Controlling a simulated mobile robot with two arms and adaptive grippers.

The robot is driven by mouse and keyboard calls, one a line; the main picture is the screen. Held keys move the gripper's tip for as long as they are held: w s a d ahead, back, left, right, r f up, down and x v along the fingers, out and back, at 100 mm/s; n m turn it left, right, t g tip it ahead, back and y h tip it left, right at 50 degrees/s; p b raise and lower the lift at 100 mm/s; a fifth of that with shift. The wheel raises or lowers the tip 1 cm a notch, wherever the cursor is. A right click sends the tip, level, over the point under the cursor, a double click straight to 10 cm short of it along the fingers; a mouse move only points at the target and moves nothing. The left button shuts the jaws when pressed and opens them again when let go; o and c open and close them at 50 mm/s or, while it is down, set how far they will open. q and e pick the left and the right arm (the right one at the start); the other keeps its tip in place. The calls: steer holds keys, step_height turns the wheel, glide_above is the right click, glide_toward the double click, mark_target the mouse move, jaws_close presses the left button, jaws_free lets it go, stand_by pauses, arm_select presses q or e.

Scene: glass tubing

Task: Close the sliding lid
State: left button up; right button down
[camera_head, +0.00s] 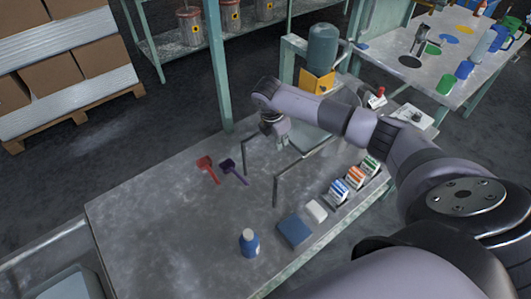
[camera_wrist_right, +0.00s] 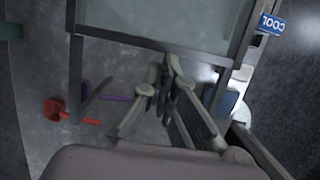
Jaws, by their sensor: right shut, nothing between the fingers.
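A pale, see-through panel in a dark frame, seemingly the sliding lid (camera_head: 312,137), lies at the far part of the grey worktable, partly hidden behind my right arm. In the right wrist view the framed panel (camera_wrist_right: 165,42) fills the top, with dark bars along its edges. My right gripper (camera_head: 283,143) is shut and empty, beside the left end of the panel. In the wrist view its fingers (camera_wrist_right: 160,85) are just below the frame's lower bar; I cannot tell whether they touch it. My left gripper is out of view.
A red scoop (camera_head: 208,169) and a purple scoop (camera_head: 234,171) lie left of the gripper. A thin dark metal frame (camera_head: 275,190) stands in front. A blue bottle (camera_head: 249,242), blue box (camera_head: 293,230) and several small cartons (camera_head: 338,191) line the near right. The table's left part is clear.

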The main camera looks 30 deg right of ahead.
mark_target(311, 127)
steer(key=d+b, duration=0.1)
steer(key=d, duration=0.3)
steer(key=d+b, duration=0.2)
steer(key=d, duration=0.3)
steer(key=w+d+b, duration=0.1)
steer(key=d+b, duration=0.1)
steer(key=d, duration=0.2)
steer(key=shift+d+f, duration=0.15)
steer(key=shift+d, duration=0.45)
steer(key=shift+r, duration=0.2)
